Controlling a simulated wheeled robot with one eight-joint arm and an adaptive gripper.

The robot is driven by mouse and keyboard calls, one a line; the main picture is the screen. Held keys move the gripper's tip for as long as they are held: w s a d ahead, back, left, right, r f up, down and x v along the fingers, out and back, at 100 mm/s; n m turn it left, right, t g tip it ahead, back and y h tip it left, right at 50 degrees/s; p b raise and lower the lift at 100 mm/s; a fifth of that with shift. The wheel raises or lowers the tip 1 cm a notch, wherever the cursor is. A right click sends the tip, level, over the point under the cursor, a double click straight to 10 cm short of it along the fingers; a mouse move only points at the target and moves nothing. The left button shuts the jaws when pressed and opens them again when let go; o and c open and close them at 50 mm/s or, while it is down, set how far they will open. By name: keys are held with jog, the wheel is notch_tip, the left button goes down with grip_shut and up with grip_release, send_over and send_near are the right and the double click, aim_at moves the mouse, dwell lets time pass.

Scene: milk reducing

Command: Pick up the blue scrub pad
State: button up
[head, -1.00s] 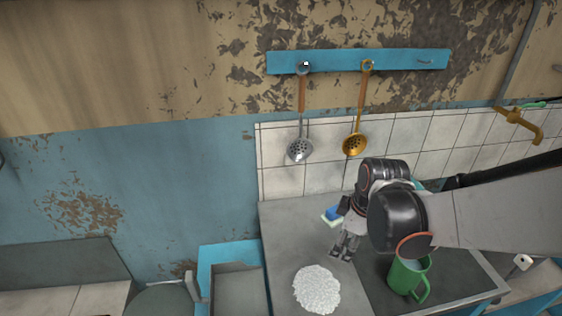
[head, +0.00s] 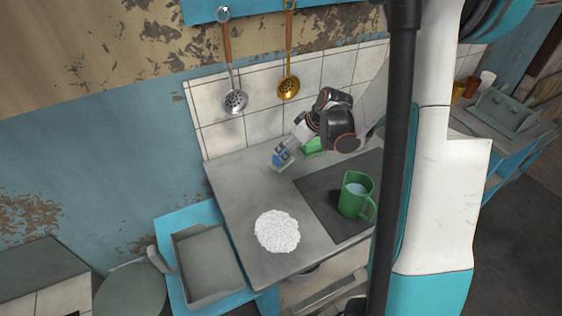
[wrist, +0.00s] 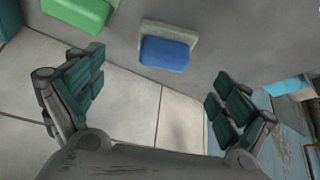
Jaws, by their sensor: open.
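The blue scrub pad (wrist: 166,54) has a pale backing layer and lies on the grey counter near the tiled wall. In the wrist view it is ahead of my gripper (wrist: 160,100), between the lines of the two fingers and apart from both. The fingers are spread wide with nothing between them.
A green object (wrist: 76,12) lies left of the pad in the wrist view. A green jug (head: 352,195) with pale liquid stands on the dark counter section. A white round textured mat (head: 277,232) lies at the front. Two skimmers (head: 235,100) hang on the wall.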

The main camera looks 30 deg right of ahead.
aim_at(281, 155)
jog(key=x, duration=0.3)
jog(key=shift+a+f+b, duration=0.1)
jog(key=shift+f+b, duration=0.05)
jog(key=shift+b, duration=0.25)
jog(key=b+x, duration=0.1)
jog(key=x, duration=0.2)
jog(key=b+x, duration=0.1)
jog(key=x, duration=0.1)
jog(key=shift+a+b, duration=0.3)
jog(key=c, duration=1.2)
notch_tip(281, 155, up, 20)
jog(key=p, duration=0.7)
jog(key=shift+o, duration=1.2)
jog(key=shift+a, duration=0.1)
jog(key=shift+c, duration=0.4)
